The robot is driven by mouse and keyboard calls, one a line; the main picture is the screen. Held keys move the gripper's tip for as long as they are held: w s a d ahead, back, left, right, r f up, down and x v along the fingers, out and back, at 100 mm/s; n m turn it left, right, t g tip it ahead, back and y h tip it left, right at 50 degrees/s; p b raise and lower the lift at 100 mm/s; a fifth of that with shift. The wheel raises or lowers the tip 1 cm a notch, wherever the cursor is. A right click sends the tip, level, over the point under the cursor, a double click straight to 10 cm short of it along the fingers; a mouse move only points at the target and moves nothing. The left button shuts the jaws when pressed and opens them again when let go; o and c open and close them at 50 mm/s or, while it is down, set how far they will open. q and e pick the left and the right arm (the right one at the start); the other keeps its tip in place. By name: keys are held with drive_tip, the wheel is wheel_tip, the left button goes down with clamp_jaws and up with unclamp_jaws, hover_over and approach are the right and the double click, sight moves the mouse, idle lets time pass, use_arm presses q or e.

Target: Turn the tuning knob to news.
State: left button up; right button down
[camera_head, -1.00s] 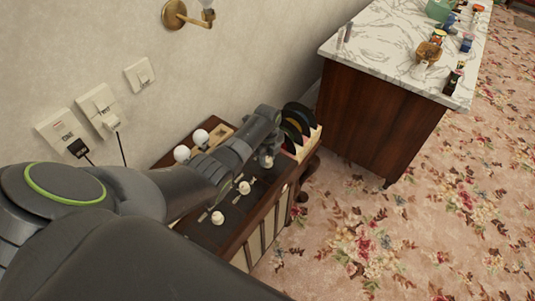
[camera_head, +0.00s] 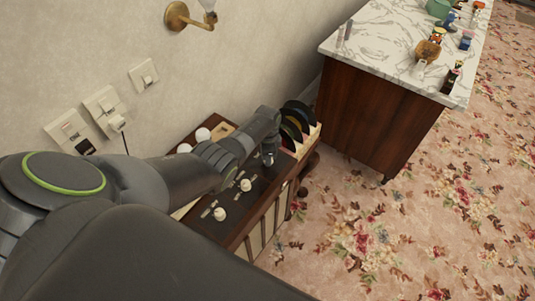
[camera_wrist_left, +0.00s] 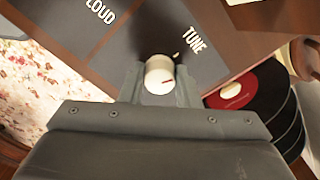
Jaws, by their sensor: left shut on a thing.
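The tuning knob (camera_wrist_left: 159,75) is a small cream cylinder with a dark red mark, beside the word TUNE on a dark panel (camera_wrist_left: 140,40) in the left wrist view. My left gripper (camera_wrist_left: 160,88) is shut on it, one finger on each side. In the head view my left gripper (camera_head: 268,158) points down at the far end of the radio's dark top (camera_head: 235,205), and hides the knob there. Two other cream knobs, a middle one (camera_head: 245,185) and a near one (camera_head: 220,214), stand free. No news label is readable. My right gripper is not in view.
Records (camera_head: 298,118) stand in a rack just beyond the radio; they also show in the left wrist view (camera_wrist_left: 262,95). A marble-topped cabinet (camera_head: 385,55) stands to the right. Wall switches (camera_head: 105,108) are at left. Floral carpet (camera_head: 400,230) lies open at right.

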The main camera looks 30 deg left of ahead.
use_arm(q)
drive_tip(key=n, duration=0.3)
drive_tip(key=shift+r+n+p, duration=0.1)
drive_tip(key=shift+n+p, duration=0.25)
drive_tip(key=shift+n, duration=0.05)
drive_tip(key=n, duration=0.3)
drive_tip(key=shift+n, duration=0.3)
drive_tip(key=n+p, duration=0.1)
drive_tip(key=n, duration=0.3)
drive_tip(key=shift+s+d+n, duration=0.1)
drive_tip(key=shift+n, duration=0.2)
drive_tip(key=n, duration=0.3)
drive_tip(key=shift+n, duration=0.3)
drive_tip(key=n, duration=0.6)
drive_tip(key=shift+d, duration=0.15)
drive_tip(key=n, duration=0.6)
drive_tip(key=shift+n, duration=0.3)
drive_tip(key=o, duration=1)
